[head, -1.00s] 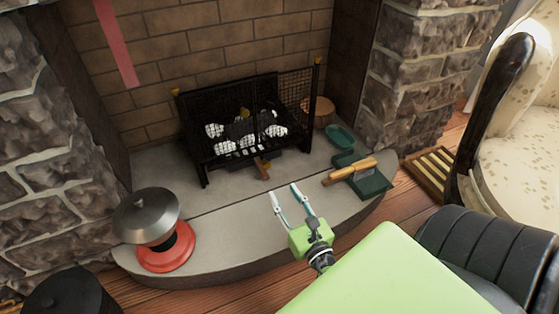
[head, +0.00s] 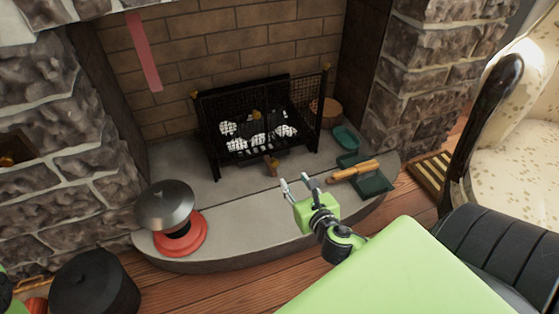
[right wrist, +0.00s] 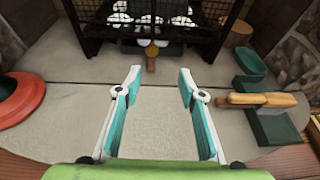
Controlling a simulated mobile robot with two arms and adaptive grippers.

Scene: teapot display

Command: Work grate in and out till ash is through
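The black fire basket (head: 262,115) stands in the fireplace with white and dark lumps in it. The grate's wooden handle (head: 272,168) sticks out low at its front; it also shows in the right wrist view (right wrist: 151,62). My right gripper (head: 296,184) is open and empty above the hearth, in front of the handle and apart from it. In the right wrist view its two teal-padded fingers (right wrist: 160,86) stand wide, with the handle beyond and between them. Any ash under the basket is too dark to tell. My left gripper is not in view.
A dustpan (head: 366,182) with a wooden-handled brush (head: 357,171) lies right of my right gripper. A green dish (head: 346,139) sits behind it. The hearth slab (head: 235,208) between is clear.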

